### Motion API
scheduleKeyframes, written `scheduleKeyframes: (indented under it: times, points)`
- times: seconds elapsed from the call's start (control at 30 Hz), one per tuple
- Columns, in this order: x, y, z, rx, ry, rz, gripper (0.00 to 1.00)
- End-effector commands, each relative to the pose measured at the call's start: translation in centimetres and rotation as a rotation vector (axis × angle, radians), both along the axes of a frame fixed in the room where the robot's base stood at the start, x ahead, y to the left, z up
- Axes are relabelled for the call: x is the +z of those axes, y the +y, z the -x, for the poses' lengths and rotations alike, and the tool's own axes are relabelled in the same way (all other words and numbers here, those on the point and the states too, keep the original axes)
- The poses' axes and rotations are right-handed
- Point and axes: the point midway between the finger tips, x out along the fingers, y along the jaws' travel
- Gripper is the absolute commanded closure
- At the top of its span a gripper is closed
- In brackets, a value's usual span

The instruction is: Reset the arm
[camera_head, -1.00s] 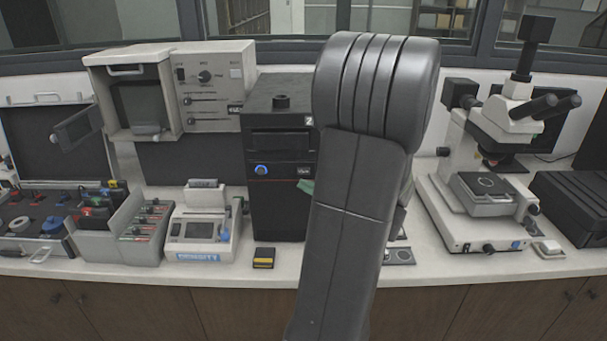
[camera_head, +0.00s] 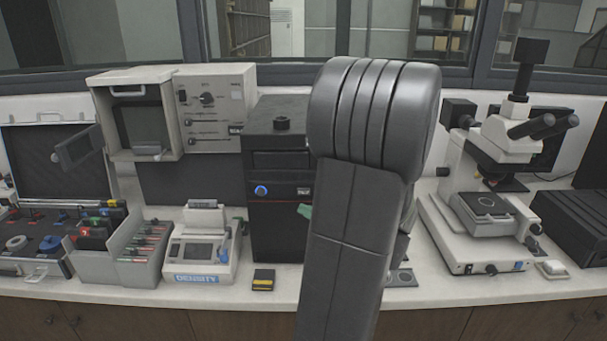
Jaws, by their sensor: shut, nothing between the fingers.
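My arm (camera_head: 352,235) rises from the bottom edge through the middle of the head view, its thick ribbed joint (camera_head: 375,112) on top. It stands in front of the bench and covers the right part of a black press unit (camera_head: 277,215). My gripper is not visible; the arm hides what lies behind it, so its fingers cannot be seen. A small green piece (camera_head: 304,210) shows at the arm's left edge; I cannot tell what it belongs to.
On the bench (camera_head: 215,294) stand an open case (camera_head: 50,165), a grey bin (camera_head: 112,262), a density device (camera_head: 200,250), a beige machine (camera_head: 216,105) and a small black-yellow box (camera_head: 263,280). A microscope (camera_head: 480,210) and a black box (camera_head: 578,225) stand on the right.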

Motion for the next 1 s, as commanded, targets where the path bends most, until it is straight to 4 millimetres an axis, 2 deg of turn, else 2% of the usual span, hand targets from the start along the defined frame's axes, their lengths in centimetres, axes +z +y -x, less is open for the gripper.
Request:
scheduleKeyframes:
  times: [0.17, 0.4, 0.5, 0.7, 1.0]
  points:
    - [0.2, 0.1, -1.9, 0.003, 0.002, -0.001, 1.0]
    - [0.5, 0.0, -1.4, 0.0, 0.004, -0.003, 1.0]
    - [-0.2, 0.0, 0.7, -0.002, -0.001, -0.001, 1.0]
    - [-0.1, 0.0, 3.3, -0.001, -0.001, -0.001, 1.0]
    - [0.0, 0.0, 4.2, 0.0, 0.0, 0.0, 1.0]
